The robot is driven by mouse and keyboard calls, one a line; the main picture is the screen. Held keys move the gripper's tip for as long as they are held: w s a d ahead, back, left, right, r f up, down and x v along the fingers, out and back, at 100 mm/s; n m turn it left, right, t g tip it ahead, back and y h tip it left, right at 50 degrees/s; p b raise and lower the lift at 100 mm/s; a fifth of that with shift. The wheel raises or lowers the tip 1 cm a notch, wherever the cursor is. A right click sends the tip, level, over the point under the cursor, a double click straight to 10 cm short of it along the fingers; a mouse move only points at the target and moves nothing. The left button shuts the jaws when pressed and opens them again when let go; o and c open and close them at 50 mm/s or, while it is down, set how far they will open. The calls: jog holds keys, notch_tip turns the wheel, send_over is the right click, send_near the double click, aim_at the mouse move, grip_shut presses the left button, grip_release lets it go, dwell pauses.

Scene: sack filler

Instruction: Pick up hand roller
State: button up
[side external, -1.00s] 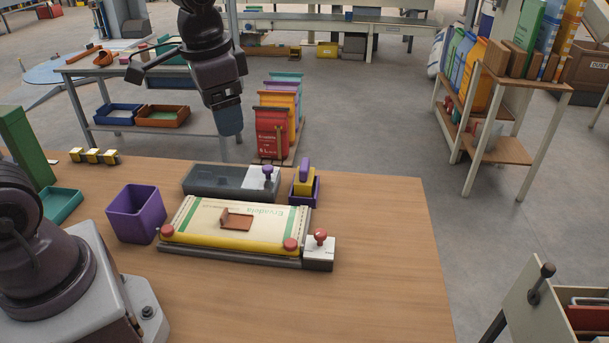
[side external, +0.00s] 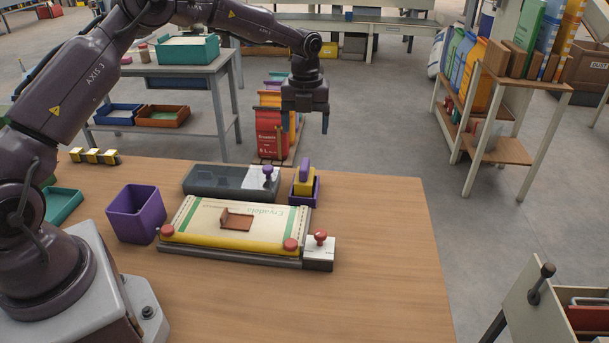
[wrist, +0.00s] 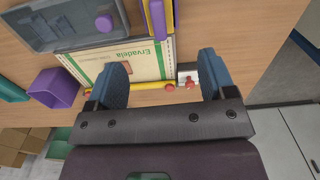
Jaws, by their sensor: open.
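The likely hand roller (side external: 304,174), a yellow body with a purple handle, stands in a small purple holder (side external: 316,191) at the back right of the work area. In the wrist view the purple and yellow piece (wrist: 157,20) is at the top edge, partly cut off. My gripper (side external: 305,120) points down, open and empty, above and apart from the roller in the side view. In the wrist view its two blue fingers (wrist: 163,76) are spread wide with the sack board between and beyond them.
A cream sack (side external: 190,216) with a brown bracket lies on a board with red knobs. A dark tray (side external: 205,182) with a purple knob is behind it, a purple bin (side external: 137,214) left, a red-knobbed white block (side external: 320,253) right. The table's right side is clear.

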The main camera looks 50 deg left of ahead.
aim_at(305, 163)
notch_tip(305, 163, down, 13)
jog(key=shift+s, duration=0.1)
jog(key=c, duration=1)
jog(key=shift+r, duration=0.15)
